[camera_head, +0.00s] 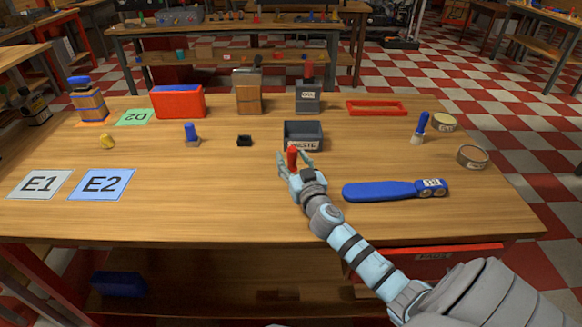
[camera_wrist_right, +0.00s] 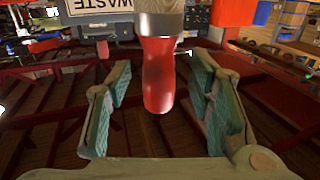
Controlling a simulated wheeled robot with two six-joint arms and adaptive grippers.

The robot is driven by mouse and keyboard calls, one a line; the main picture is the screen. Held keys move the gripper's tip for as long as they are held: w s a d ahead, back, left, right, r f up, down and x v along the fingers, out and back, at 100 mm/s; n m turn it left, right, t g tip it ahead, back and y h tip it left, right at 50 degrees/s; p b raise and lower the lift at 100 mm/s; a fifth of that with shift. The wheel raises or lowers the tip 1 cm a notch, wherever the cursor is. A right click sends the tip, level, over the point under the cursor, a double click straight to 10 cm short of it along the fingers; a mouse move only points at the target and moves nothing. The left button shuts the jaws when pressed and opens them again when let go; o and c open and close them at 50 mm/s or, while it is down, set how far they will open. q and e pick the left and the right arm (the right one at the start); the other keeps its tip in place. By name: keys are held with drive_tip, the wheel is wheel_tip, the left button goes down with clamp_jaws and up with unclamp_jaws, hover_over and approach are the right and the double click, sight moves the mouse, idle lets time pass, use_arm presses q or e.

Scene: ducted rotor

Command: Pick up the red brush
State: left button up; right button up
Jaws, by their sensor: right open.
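The red brush (camera_head: 292,156) shows its red handle between the fingers of my right gripper, in front of the waste bin. In the right wrist view the brush (camera_wrist_right: 158,78) has a smooth red handle with a pale band at the top edge; its bristles are not visible. My right gripper (camera_head: 295,162) is open, with one finger on each side of the handle. In the wrist view, gaps show between the handle and both fingers. My left gripper is not in view.
The dark waste bin (camera_head: 303,136) stands just behind the gripper. A blue flat tool (camera_head: 385,191) lies to the right. A blue brush (camera_head: 420,127), tape rolls (camera_head: 472,156) and a small black block (camera_head: 244,141) are also on the table.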

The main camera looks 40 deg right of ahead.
drive_tip(key=shift+w+d, duration=0.3)
drive_tip(key=shift+w, duration=0.3)
clamp_jaws()
drive_tip(key=shift+r, duration=0.1)
